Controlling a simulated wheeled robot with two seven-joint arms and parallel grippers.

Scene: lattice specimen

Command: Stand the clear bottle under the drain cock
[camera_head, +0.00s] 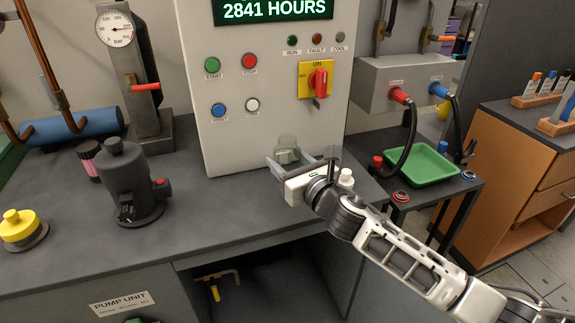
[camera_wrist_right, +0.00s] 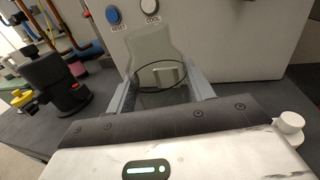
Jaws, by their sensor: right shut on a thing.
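My right gripper (camera_head: 290,163) is shut on the clear bottle (camera_head: 287,146), close in front of the grey control panel and over the bench's right part. The bottle is see-through, with a wide body and narrower shoulder; in the right wrist view the bottle (camera_wrist_right: 158,72) sits between the two fingers (camera_wrist_right: 162,95). Whether its base touches the bench is hidden by the gripper. A small brass cock with a yellow lever (camera_head: 214,292) shows in the dark opening under the bench; it may be the drain cock. My left gripper is out of view.
The control panel (camera_head: 262,120) stands behind the bottle. A dark pump-like body (camera_head: 130,185) and a yellow-capped part (camera_head: 20,228) stand left on the bench (camera_head: 225,220). A green tray (camera_head: 420,165) and hoses are at right. The bench's front middle is clear.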

